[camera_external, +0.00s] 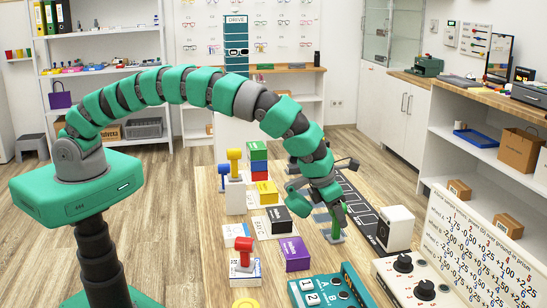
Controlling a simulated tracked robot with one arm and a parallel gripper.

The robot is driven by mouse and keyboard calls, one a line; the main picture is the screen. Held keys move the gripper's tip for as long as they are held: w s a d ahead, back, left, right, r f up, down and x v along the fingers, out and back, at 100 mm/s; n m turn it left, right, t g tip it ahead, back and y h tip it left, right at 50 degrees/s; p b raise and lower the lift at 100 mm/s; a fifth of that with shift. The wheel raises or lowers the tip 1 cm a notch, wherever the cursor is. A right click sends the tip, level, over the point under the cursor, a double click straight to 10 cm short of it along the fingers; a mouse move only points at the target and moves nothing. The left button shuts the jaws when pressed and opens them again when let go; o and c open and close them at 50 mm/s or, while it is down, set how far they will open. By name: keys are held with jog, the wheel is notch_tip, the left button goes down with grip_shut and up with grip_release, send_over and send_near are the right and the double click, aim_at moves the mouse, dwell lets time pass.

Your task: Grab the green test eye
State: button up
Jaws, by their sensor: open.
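My gripper points down at the end of my green and grey arm, right at the eye's upper part. Its jaws are open. I cannot tell whether a finger touches the eye or whether the eye is fully between the jaws.
A yellow test eye (235,157), a blue one (224,172) and a red one (244,248) stand to the left. A black box (278,219) and a purple box (295,254) are near. A white box (396,228) stands right. A teal panel (328,290) is in front.

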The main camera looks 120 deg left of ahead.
jog(key=shift+x, duration=0.85)
jog(key=shift+c, duration=0.4)
jog(key=c, duration=1.1)
jog(key=shift+r, duration=0.1)
